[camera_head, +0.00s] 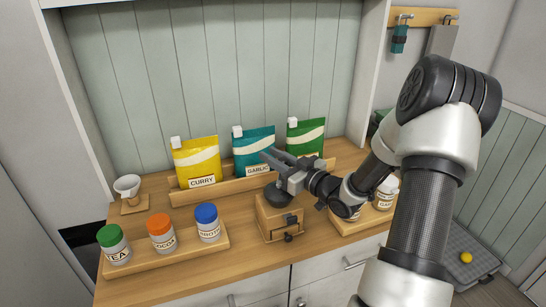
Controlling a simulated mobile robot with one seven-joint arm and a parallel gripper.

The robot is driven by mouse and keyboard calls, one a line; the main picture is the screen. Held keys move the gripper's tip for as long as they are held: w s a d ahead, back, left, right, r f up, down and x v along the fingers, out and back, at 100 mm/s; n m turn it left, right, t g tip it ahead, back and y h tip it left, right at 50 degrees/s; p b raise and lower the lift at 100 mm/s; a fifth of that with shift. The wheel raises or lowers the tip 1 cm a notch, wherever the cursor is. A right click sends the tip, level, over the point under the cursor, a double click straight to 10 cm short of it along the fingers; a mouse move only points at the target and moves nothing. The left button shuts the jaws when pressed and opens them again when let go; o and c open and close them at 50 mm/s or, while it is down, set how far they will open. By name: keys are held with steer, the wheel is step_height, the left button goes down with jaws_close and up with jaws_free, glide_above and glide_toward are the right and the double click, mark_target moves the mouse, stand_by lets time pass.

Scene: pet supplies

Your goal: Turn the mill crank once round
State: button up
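The mill (277,222) is a small wooden box with a dark rounded top, standing on the counter near the middle. Dark fittings show on its front. My gripper (270,155) reaches in from the right, just above the mill's top, with its grey fingers pointing to the left and back, in front of the teal garlic pouch. The crank cannot be made out clearly; my gripper covers the space over the mill. Whether the fingers are open or hold the crank cannot be told.
Yellow curry (197,163), teal garlic (252,148) and green (305,138) pouches stand in a wooden rack behind. A tray (170,260) with three jars is at front left. Another tray (365,221) with jars is right, partly behind my arm.

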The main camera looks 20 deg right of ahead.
jaws_close()
steer(key=shift+f+b, duration=0.1)
steer(key=shift+b, duration=0.2)
